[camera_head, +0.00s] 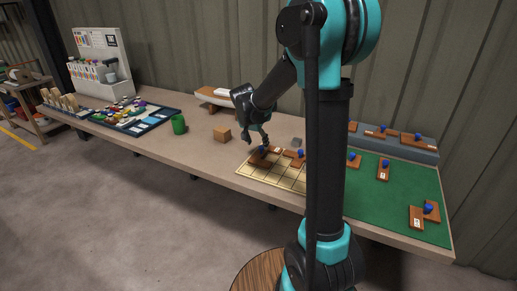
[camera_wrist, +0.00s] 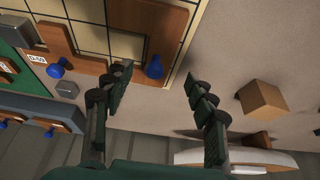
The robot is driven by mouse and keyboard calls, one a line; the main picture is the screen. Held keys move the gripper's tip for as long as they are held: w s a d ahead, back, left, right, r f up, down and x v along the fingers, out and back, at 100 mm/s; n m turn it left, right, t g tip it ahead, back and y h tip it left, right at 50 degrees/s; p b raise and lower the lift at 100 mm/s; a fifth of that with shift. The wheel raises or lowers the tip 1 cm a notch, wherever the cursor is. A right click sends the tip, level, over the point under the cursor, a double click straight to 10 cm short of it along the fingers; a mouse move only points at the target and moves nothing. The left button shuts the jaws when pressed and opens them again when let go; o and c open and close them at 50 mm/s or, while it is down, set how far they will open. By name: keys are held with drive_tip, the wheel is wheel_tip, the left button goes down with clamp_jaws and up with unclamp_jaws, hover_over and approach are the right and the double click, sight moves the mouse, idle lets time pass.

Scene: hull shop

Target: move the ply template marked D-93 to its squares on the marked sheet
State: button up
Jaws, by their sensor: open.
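The marked sheet (camera_head: 246,171) is pale yellow with a black grid and lies on the bench; it also shows in the wrist view (camera_wrist: 92,37). A brown ply template (camera_head: 261,161) with a blue knob lies on its squares; in the wrist view this template (camera_wrist: 155,22) lies flat, its label out of sight. A second template (camera_wrist: 55,37) with a blue knob lies at the sheet's edge; its small label looks like D-50, but I cannot read it surely. My gripper (camera_wrist: 158,80) is open and empty, its fingers either side of the first template's knob (camera_wrist: 154,68), apparently above it.
A grey block (camera_wrist: 67,89) and a wooden cube (camera_wrist: 262,97) stand near the sheet. A green mat (camera_head: 398,187) with several knobbed templates lies right, a blue-grey rack (camera_head: 417,153) behind it. A green mug (camera_head: 179,124) and a boat model (camera_head: 213,95) stand left and behind.

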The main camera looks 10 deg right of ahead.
drive_tip(key=v, duration=0.6)
drive_tip(key=shift+r, duration=0.25)
drive_tip(key=shift+s, duration=0.1)
